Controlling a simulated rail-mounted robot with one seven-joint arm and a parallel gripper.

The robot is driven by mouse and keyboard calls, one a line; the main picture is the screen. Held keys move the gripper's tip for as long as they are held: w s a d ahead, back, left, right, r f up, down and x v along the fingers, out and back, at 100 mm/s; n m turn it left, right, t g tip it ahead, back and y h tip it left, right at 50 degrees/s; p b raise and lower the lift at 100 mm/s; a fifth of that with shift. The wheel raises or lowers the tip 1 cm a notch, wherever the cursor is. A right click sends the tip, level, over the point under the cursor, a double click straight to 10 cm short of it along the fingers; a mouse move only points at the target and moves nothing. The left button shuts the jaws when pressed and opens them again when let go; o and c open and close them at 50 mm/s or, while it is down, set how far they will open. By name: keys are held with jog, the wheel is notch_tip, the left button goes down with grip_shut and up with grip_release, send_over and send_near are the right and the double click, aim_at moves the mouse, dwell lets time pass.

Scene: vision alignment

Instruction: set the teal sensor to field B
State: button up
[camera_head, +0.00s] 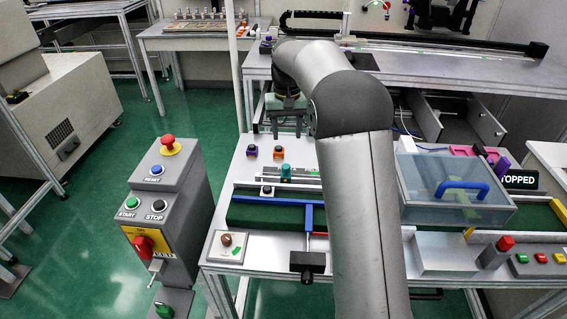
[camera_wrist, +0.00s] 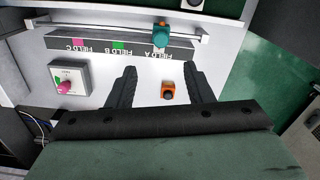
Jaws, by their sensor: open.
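The teal sensor (camera_wrist: 161,36) stands at the rail (camera_wrist: 110,28), over the FIELD A end of the label strip (camera_wrist: 98,48). In the head view the teal sensor (camera_head: 286,172) is upright on the table. The strip reads FIELD A, FIELD B and FIELD C, upside down in the wrist view; a green patch (camera_wrist: 118,46) marks FIELD B, left of the sensor there. My gripper (camera_wrist: 160,80) is open and empty, and the sensor is beyond its fingertips. In the head view my gripper (camera_head: 287,133) hangs above and behind the sensor.
An orange block (camera_wrist: 168,91) with a dark top shows between my fingers, below them on the table. A grey box with a pink knob (camera_wrist: 65,87) is at the left in the wrist view. A green conveyor (camera_head: 265,214) and a clear-lidded box (camera_head: 450,190) lie nearer the camera.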

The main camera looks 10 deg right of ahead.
aim_at(287, 166)
notch_tip(287, 166, down, 12)
jog(key=shift+r, duration=0.1)
jog(key=shift+c, duration=0.4)
grip_shut()
